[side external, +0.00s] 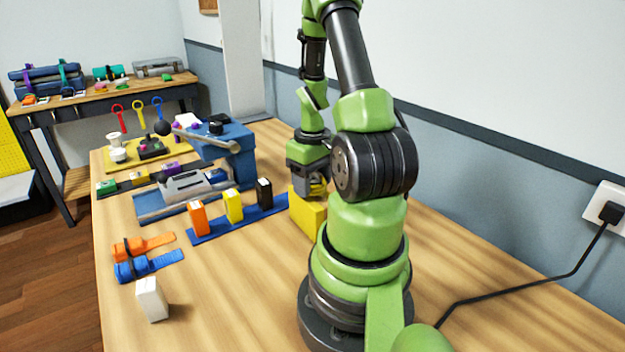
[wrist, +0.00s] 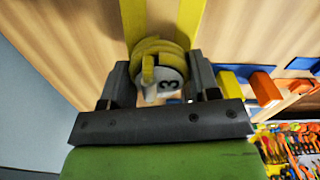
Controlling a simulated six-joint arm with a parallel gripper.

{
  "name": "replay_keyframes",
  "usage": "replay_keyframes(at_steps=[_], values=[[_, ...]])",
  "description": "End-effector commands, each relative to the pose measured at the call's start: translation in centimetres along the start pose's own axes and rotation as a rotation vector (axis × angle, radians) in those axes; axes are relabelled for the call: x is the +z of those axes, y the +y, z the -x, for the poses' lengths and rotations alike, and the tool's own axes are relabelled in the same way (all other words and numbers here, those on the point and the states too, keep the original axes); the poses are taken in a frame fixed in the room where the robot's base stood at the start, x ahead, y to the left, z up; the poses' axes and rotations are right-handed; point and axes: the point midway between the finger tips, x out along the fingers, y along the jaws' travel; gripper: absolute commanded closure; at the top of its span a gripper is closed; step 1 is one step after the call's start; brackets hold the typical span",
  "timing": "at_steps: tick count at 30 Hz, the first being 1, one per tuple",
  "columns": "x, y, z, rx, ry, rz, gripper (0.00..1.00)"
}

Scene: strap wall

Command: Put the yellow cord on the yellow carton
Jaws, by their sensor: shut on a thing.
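My gripper (side external: 313,185) is shut on the yellow cord (side external: 319,188), low over the yellow carton (side external: 307,215) beside my arm's base. In the wrist view the yellow cord (wrist: 150,48) is a coiled bundle between the fingers of my gripper (wrist: 160,78). Whether the cord touches the carton is hidden by the gripper.
A blue rack (side external: 240,222) with orange, yellow and black boxes stands left of the carton. A blue lever machine (side external: 228,150) is behind it. Orange (side external: 140,246) and blue (side external: 145,265) straps and a white box (side external: 152,300) lie front left. The front middle is clear.

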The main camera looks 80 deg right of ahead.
Motion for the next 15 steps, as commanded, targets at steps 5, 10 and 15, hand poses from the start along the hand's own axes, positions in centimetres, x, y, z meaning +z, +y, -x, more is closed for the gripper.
replay_keyframes(at_steps=[5, 10, 15], values=[[0.01, -0.01, -0.19, -0.001, -0.001, 0.0, 0.68], [-0.01, 0.0, -0.26, 0.0, 0.0, 0.0, 0.19], [-0.01, 0.0, -0.25, 0.0, 0.0, 0.0, 0.19]])
